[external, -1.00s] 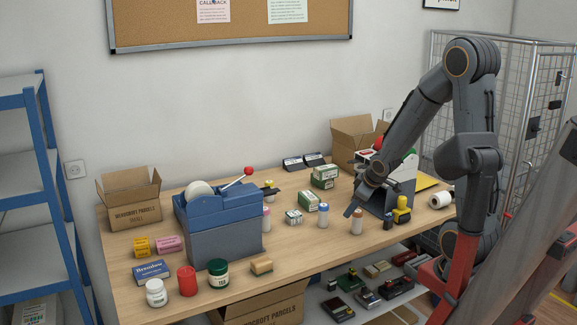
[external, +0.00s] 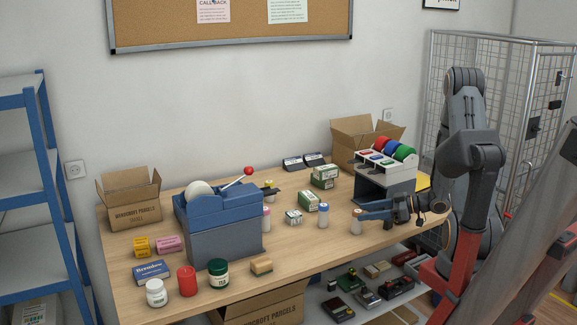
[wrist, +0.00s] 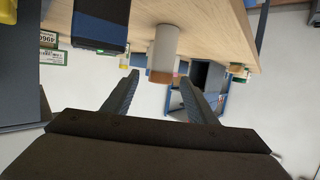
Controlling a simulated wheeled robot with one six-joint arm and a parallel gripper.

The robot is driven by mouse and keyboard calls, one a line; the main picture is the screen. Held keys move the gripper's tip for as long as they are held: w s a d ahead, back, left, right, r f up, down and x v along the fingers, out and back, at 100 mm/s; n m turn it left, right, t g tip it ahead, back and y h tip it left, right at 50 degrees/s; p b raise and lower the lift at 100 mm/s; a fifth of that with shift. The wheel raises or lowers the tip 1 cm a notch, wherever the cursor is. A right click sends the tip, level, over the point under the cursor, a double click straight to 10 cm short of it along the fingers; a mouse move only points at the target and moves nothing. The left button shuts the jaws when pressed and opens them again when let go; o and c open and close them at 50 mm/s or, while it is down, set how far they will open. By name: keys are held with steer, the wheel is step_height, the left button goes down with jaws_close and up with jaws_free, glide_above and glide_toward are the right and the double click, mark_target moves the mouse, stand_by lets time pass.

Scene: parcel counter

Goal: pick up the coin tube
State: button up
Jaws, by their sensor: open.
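The coin tube, which I take to be the small pale cylinder with a brown cap (external: 356,222), stands upright near the front edge of the counter. In the wrist view, which looks upside down, the tube (wrist: 163,48) shows with its brown end between the tips of my fingers. My gripper (external: 363,212) is open, low over the counter, just right of the tube. In the wrist view my gripper (wrist: 160,77) has a finger on each side of the tube's line, with gaps. I cannot tell how far the tube is between them.
A white tube with a blue cap (external: 323,216) stands left of it. A dark blue object (wrist: 101,22) is close by in the wrist view. A tape dispenser with coloured rolls (external: 388,182) stands behind my gripper. Small green boxes (external: 309,201) lie further back.

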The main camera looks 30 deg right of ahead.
steer(key=shift+p+x, duration=1.2)
steer(key=shift+x, duration=2.65)
steer(key=shift+s+f, duration=0.1)
steer(key=shift+f, duration=0.05)
steer(key=c, duration=1.2)
steer(key=shift+c, duration=0.2)
